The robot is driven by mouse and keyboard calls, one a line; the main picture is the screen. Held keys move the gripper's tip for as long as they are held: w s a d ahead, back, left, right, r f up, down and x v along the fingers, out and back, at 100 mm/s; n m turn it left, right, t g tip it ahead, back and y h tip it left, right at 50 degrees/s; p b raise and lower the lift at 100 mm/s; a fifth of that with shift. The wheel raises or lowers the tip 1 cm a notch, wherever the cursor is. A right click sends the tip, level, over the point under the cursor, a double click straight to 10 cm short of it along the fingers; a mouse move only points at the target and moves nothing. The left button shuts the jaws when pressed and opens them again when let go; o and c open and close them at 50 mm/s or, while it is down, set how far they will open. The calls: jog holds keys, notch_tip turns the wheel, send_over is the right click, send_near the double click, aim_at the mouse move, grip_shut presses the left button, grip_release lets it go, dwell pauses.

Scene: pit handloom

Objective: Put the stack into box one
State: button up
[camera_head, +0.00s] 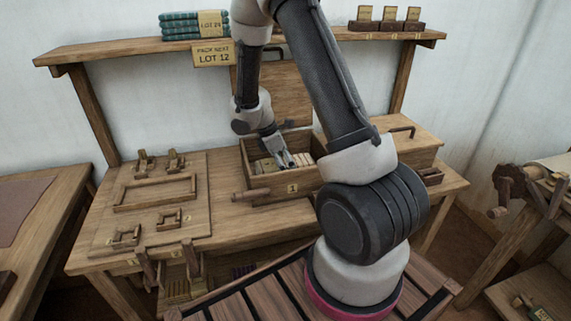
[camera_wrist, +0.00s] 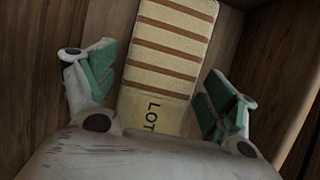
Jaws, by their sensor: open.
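Box one (camera_head: 258,194) is an open wooden box with a "1" label on its front, on the bench in the head view. Its wooden wall fills the edges of the wrist view (camera_wrist: 292,75). A cream stack with brown stripes (camera_wrist: 165,50) and a tag reading "LOT" lies inside; its number is hidden. Cream, striped pieces also show in the box in the head view (camera_head: 266,165). My gripper (camera_head: 285,161) reaches down into the box. In the wrist view its green-padded fingers (camera_wrist: 155,88) are open, one on each side of the stack, with gaps visible.
A raised lid (camera_head: 285,95) stands behind the box. A shelf (camera_head: 120,47) above holds a teal stack (camera_head: 180,25) tagged LOT 24 and a sign (camera_head: 214,54) reading "PACK NEXT LOT 12". A closed box (camera_head: 410,140) stands right; a board with wooden fixtures (camera_head: 155,215) lies left.

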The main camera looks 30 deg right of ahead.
jog(key=v, duration=1.2)
jog(key=s+d+r+m+t+y, duration=0.1)
jog(key=s+r+m+t+y, duration=0.1)
jog(key=s+r+m, duration=0.75)
jog(key=s+r+m+t+y, duration=0.1)
jog(key=s+r+m+t, duration=0.1)
jog(key=s+r, duration=0.2)
jog(key=s+a+r+m+t+y, duration=0.1)
jog(key=s+r+m, duration=0.2)
jog(key=s, duration=0.8)
notch_tip(320, 180, up, 2)
jog(key=shift+s+a+r+t, duration=0.1)
jog(key=shift+s+a+t, duration=0.2)
jog(key=shift+t, duration=0.1)
